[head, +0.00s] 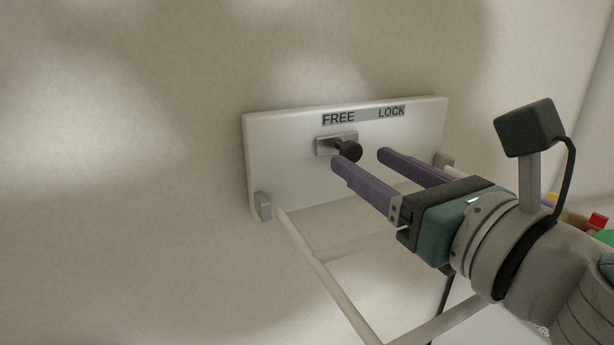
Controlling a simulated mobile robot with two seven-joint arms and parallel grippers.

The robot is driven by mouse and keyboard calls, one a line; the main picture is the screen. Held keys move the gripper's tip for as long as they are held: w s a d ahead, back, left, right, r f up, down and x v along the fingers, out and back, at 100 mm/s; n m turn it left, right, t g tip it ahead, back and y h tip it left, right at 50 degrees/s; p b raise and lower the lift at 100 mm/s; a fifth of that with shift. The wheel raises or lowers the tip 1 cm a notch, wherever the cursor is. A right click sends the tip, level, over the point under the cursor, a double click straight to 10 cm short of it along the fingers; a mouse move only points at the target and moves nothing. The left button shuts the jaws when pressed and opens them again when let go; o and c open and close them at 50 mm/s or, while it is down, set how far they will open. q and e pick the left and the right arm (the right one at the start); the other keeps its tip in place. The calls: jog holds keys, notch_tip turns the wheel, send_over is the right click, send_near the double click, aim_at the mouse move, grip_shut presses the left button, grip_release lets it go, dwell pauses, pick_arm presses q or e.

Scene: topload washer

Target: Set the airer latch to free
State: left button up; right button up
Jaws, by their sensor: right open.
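The airer latch is a black round knob (348,150) on a small grey metal plate (325,146), mounted on a white wall board (280,150). Above it are the labels FREE (338,118) on the left and LOCK (391,111) on the right. The knob sits below the right end of FREE, left of LOCK. My right gripper (361,158) is open, its two purple fingers pointing at the board. The left fingertip is close below the knob; I cannot tell whether they touch. The other fingertip is to the right of the knob. My left gripper is out of view.
A pale airer frame of rods (320,265) is hinged from grey brackets (263,206) at the board's lower corners and extends below my right gripper. Small coloured items (597,221) show at the right edge. The wall left of the board is clear.

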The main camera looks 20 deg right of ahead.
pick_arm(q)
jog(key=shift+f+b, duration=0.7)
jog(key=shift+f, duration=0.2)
pick_arm(e)
jog(key=s, duration=0.6)
jog(key=shift+s+d, duration=0.25)
